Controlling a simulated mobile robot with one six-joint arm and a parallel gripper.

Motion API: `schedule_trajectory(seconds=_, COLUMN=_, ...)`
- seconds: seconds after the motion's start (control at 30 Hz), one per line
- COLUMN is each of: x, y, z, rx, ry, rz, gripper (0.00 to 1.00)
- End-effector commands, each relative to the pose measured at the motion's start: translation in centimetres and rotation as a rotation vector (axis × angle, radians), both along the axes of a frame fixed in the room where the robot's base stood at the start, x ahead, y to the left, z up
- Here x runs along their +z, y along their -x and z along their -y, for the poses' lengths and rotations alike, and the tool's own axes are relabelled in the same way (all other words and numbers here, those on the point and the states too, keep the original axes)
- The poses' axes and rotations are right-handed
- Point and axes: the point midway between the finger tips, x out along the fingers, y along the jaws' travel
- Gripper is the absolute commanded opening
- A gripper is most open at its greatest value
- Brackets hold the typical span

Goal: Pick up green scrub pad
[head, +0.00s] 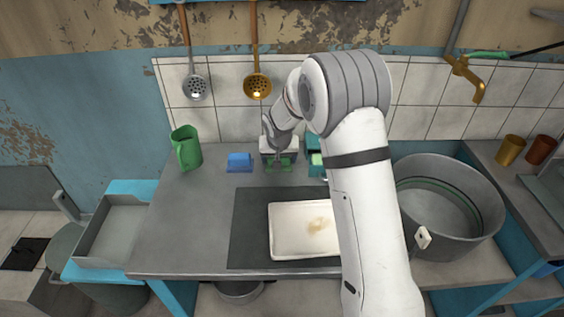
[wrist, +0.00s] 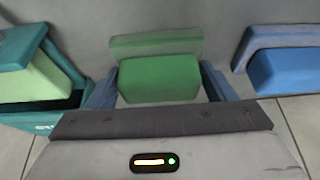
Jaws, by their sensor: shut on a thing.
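The green scrub pad (wrist: 158,78) is a small green block between the two blue fingers of my gripper (wrist: 160,92) in the wrist view. My gripper is shut on it, one finger at each side. A paler green strip shows just beyond the pad on the counter, perhaps its reflection. In the head view the pad (head: 284,166) shows small and partly covered under my gripper, near the back of the counter. I cannot tell clearly whether it is off the counter.
A blue sponge (head: 240,162) lies left of the pad, and a teal box (wrist: 62,120) holding a pale green block stands on the other side. A white tray (head: 283,254) lies in front; a large pot (head: 473,230) stands right.

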Motion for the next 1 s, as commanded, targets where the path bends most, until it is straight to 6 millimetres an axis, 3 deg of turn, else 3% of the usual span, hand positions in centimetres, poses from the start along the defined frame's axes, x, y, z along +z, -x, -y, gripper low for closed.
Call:
schedule_trajectory(seconds=0.27, x=0.9, y=-0.1, z=0.0, rx=-0.001, ry=0.0, rz=0.003, gripper=0.54)
schedule_trajectory(seconds=0.7, x=8.8, y=-0.1, z=0.1, rx=-0.002, ry=-0.001, rz=0.002, gripper=0.54)
schedule_trajectory(seconds=1.0, x=10.0, y=0.0, z=0.1, rx=-0.001, ry=0.001, rz=0.0, gripper=0.54)
